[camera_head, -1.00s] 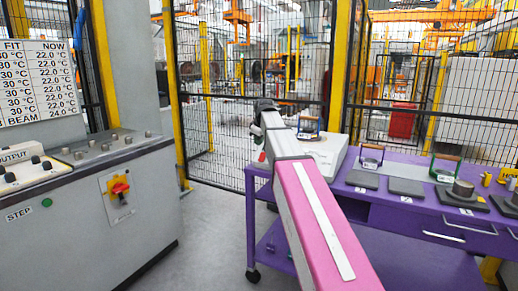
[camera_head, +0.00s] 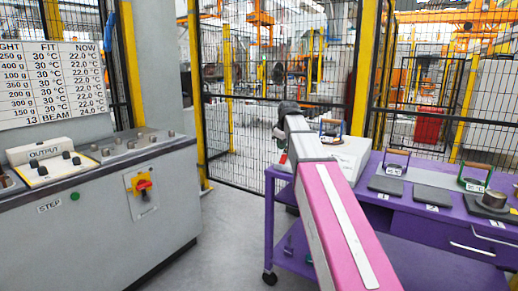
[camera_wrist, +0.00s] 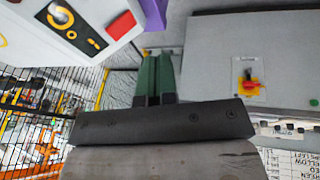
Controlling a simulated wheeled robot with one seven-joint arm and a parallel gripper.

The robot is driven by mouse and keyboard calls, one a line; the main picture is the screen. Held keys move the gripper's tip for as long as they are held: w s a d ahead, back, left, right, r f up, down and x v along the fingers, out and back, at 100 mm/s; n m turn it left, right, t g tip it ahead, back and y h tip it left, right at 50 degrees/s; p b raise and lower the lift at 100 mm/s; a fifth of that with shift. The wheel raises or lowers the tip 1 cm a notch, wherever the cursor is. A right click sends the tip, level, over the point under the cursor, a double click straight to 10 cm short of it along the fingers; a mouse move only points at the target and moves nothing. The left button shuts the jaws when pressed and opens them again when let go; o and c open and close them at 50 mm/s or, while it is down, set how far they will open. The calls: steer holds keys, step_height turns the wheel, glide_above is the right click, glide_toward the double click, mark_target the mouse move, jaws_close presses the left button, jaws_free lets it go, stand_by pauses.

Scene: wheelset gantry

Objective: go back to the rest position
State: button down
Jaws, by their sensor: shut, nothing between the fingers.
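My arm reaches forward from the lower right of the head view and ends beside the purple cart's far left corner. My gripper shows in the wrist view (camera_wrist: 153,82) as two green fingers lying together. In the head view the fingers are mostly hidden by the end of the arm.
The purple cart (camera_head: 452,211) at right carries a white box (camera_head: 350,155), dark pads and handled weights. A grey control cabinet (camera_head: 90,225) with a red and yellow switch (camera_head: 142,186) stands left. Grey floor lies between them. A mesh fence (camera_head: 275,100) closes the back.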

steer(key=s+f+m+g, duration=0.15)
steer(key=s+f, duration=0.25)
steer(key=f, duration=0.4)
steer(key=s+d+f+m, duration=0.15)
steer(key=s+f, duration=0.25)
steer(key=f, duration=0.4)
steer(key=s+f+m+g, duration=0.1)
steer(key=s+f+m, duration=0.15)
steer(key=f, duration=0.55)
steer(key=s+d+f+m+g+h, duration=0.1)
steer(key=s+f+m, duration=0.3)
steer(key=s+f, duration=1.2)
steer(key=shift+s+g, duration=0.4)
steer(key=shift+g, duration=0.05)
